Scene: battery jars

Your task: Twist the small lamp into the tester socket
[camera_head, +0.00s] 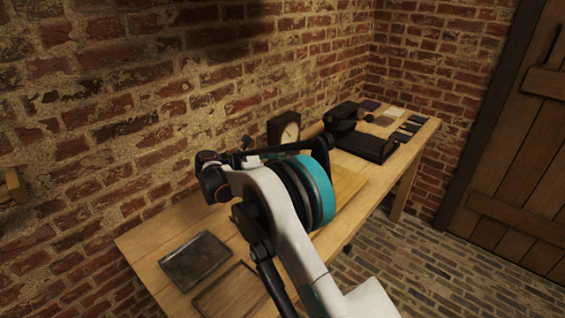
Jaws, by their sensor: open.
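I cannot make out the small lamp or the tester socket. A wooden case with a round pale dial (290,132) stands against the wall at the back of the bench, and I cannot tell whether it belongs to the tester. My white arm with its teal band crosses the middle of the view and hides part of the bench. I cannot make out my gripper's fingers; they may be behind the arm or among the dark shapes beyond it.
The wooden bench (150,243) runs along a brick wall. A dark tray (198,261) and a brown tray (230,291) lie at the near end. A black shallow box (366,146) and several small flat items lie toward the far end. A wooden door (520,170) is at right.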

